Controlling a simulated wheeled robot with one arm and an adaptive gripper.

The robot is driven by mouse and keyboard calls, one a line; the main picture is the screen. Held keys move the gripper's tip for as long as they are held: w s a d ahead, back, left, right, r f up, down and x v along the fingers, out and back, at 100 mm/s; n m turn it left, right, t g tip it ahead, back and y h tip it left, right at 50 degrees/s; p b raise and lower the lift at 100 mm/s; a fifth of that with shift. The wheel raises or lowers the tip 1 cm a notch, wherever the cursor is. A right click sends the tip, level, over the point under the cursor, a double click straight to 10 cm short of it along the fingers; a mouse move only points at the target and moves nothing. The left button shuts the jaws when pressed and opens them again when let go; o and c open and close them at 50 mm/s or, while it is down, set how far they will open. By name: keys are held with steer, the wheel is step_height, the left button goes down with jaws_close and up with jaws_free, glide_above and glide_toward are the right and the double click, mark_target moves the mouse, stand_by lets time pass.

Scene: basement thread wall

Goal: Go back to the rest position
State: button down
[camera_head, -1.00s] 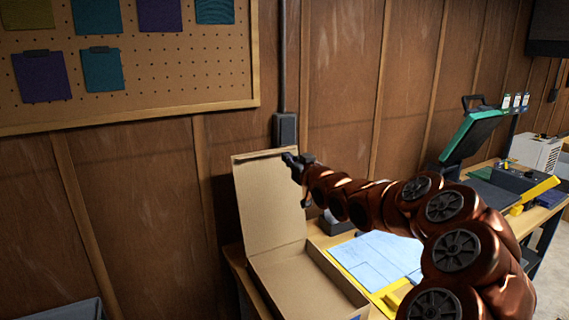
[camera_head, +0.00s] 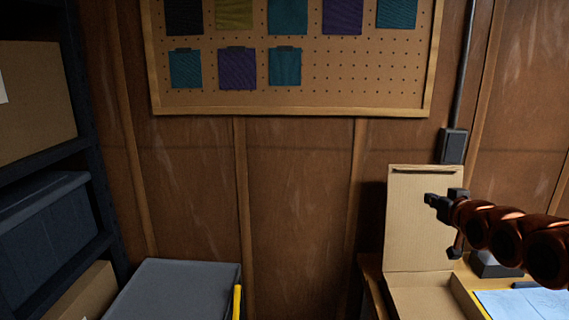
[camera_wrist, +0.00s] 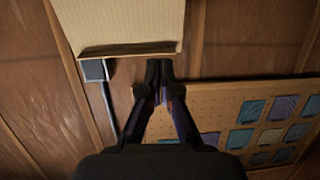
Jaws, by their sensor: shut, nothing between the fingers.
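My gripper (camera_head: 434,202) is at the right of the head view, raised in front of the open cardboard box's upright lid (camera_head: 418,235). In the wrist view my gripper (camera_wrist: 160,72) has its two fingers together with nothing between them. The box lid (camera_wrist: 125,22) shows past the fingertips there, apart from them as far as I can tell. My arm reaches in from the right edge of the head view.
A pegboard (camera_head: 345,85) with several coloured fabric swatches hangs on the wood-panelled wall. A dark shelf (camera_head: 95,185) with boxes stands at left, and a grey-lidded bin (camera_head: 175,290) below. A workbench with blue sheet (camera_head: 525,303) is at lower right.

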steer(key=s+a+f+n+g, duration=0.1)
steer(key=s+a+f+g, duration=0.8)
steer(key=s+a+f, duration=0.45)
steer(key=s+a+f+g, duration=0.1)
steer(key=s+a+g, duration=0.1)
steer(key=s, duration=0.8)
steer(key=s+a+f+g, duration=0.2)
steer(key=s+g, duration=0.1)
steer(key=s, duration=0.6)
steer(key=s+a+f+g, duration=0.1)
steer(key=s+a+g, duration=0.2)
steer(key=s, duration=0.7)
steer(key=shift+s+f+m, duration=0.15)
steer(key=shift+s+m, duration=0.15)
steer(key=shift+m, duration=0.1)
steer(key=shift+a, duration=0.1)
